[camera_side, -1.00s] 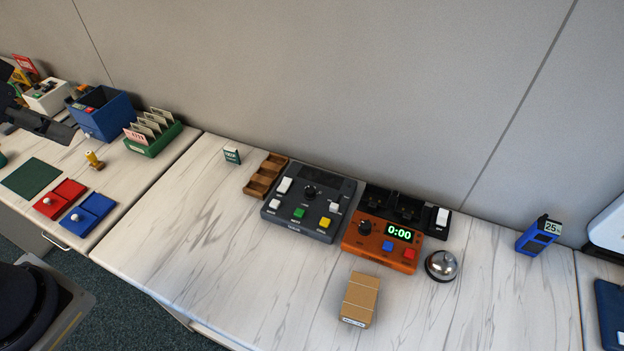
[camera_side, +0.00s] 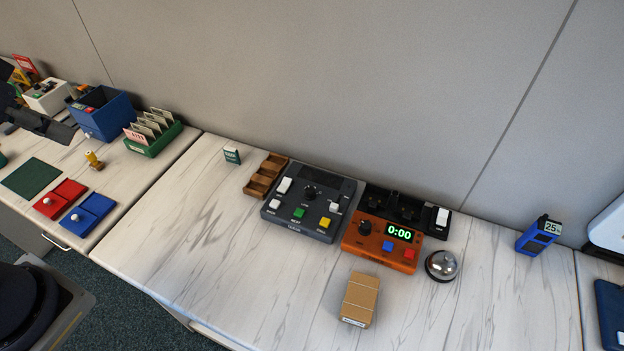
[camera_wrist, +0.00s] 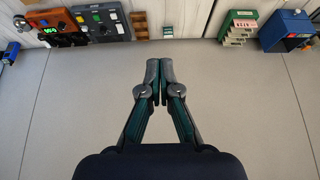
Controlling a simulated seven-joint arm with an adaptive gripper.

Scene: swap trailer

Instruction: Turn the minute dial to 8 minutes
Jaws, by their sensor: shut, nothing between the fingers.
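The orange timer box (camera_side: 379,257) stands on the white marbled worktop in the side view. Its black minute dial (camera_side: 365,228) is at its upper left, and its green display (camera_side: 398,232) reads 0:00. A blue button and a red button sit below the display. The timer also shows at the upper left of the wrist view (camera_wrist: 43,20). My gripper (camera_wrist: 160,66) is shut and empty in the wrist view, in front of the plain grey wall and well away from the timer. Its fingers do not show in the side view.
A dark grey control panel (camera_side: 292,226) stands left of the timer, and a black switch unit (camera_side: 437,232) behind it. A silver bell (camera_side: 441,265) is at its right. A cardboard box (camera_side: 359,299) lies in front.

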